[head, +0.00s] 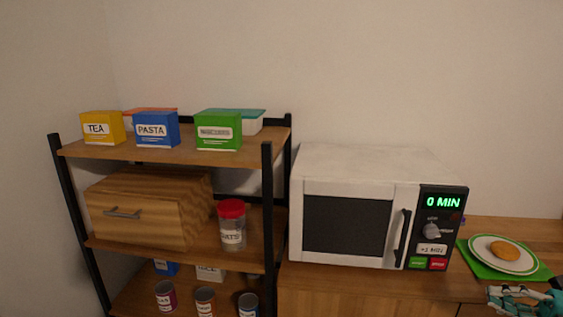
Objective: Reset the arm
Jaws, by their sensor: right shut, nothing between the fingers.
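My right gripper (512,296) shows at the lower right edge of the head view, at the front of the counter and just below the green mat. It is shut and holds nothing. Part of it is cut off by the picture's edge. My left gripper is not in the picture.
A white microwave (424,168) reading 0 MIN stands on the wooden counter (330,277). Right of it, a plate (477,246) with a round brown food item (504,252) rests on a green mat (533,277). A shelf (75,151) at left holds boxes, a red-lidded jar (231,226) and cans.

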